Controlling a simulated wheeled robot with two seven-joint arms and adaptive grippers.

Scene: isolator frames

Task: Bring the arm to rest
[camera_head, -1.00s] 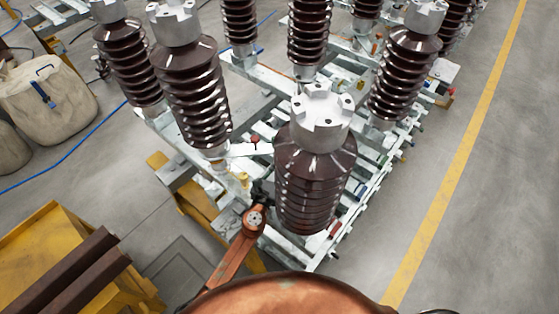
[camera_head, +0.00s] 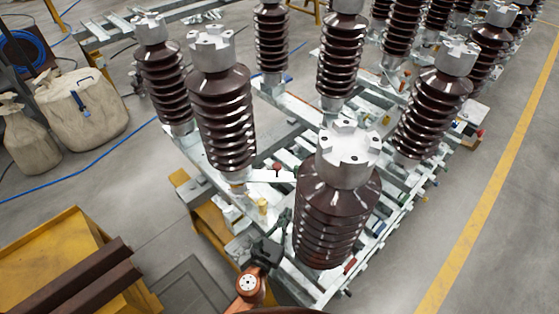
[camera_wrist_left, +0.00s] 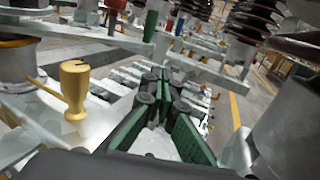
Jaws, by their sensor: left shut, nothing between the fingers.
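My left gripper (camera_head: 283,218) is dark and shows at the lower middle of the head view, beside the nearest brown insulator (camera_head: 338,215). My orange arm joint lies just below it at the bottom edge. In the left wrist view the left gripper (camera_wrist_left: 161,78) is shut and empty, its green-sided fingers pointing away over the grey metal frame. A yellow knob (camera_wrist_left: 75,90) stands left of the fingers, apart from them; it also shows in the head view (camera_head: 262,205). My right gripper is in neither view.
Several ribbed brown insulators with grey caps, such as the left one (camera_head: 222,110), stand on the grey frame. A yellow stand with dark bars (camera_head: 75,260) is at the lower left. Pale sacks (camera_head: 85,105) lie behind it. The floor right of the frame, along the yellow line (camera_head: 490,180), is clear.

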